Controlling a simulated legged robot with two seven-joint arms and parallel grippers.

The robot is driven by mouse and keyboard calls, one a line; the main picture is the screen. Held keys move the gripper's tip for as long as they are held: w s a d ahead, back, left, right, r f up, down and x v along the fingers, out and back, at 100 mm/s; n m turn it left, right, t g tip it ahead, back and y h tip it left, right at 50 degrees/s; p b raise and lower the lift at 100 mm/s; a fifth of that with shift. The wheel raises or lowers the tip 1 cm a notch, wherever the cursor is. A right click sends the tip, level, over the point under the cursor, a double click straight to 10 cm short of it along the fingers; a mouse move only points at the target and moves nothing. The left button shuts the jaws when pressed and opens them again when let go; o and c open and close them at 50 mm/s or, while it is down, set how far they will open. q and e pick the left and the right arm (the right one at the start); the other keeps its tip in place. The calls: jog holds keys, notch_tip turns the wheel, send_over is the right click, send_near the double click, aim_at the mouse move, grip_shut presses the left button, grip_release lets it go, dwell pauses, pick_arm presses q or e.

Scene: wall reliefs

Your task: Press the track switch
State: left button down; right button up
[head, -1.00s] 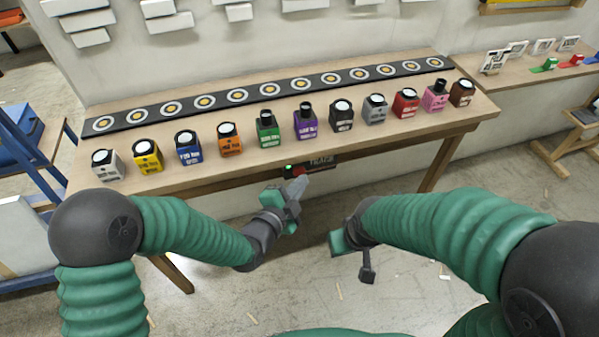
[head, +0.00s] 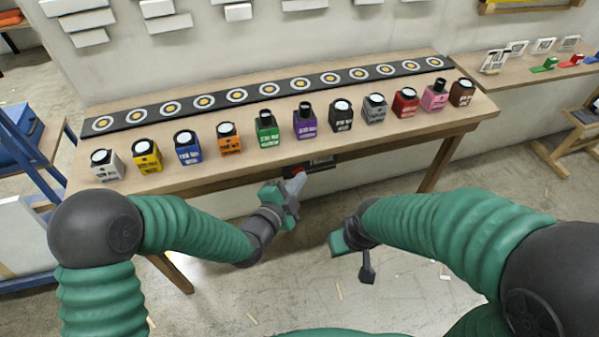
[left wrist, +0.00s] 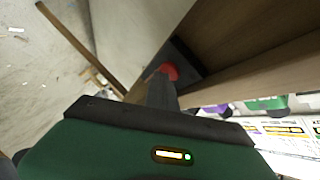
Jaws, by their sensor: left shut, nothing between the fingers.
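The track switch is a dark box (head: 322,164) under the front edge of the table, with a red button (head: 299,170) on its face. In the left wrist view the red button (left wrist: 169,71) shows just beyond my fingertips, on the dark box (left wrist: 183,62). My left gripper (head: 294,186) is shut and empty, its tips at the button or very close to it; I cannot tell whether they touch. My right gripper (head: 350,245) hangs low in front of the table, away from the switch; its fingers are not clear.
A wooden table (head: 380,137) carries a row of several coloured boxes, some with round white tops and some with black ones. Behind them lies a black strip (head: 217,98) with ringed discs. The table edge is just above my left gripper. The floor in front is mostly clear.

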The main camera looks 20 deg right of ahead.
pick_arm(q)
jog(key=shift+s, duration=0.45)
jog(key=s+b, duration=0.1)
jog(key=s, duration=0.5)
jog(key=shift+d, duration=0.1)
dwell(3.4)
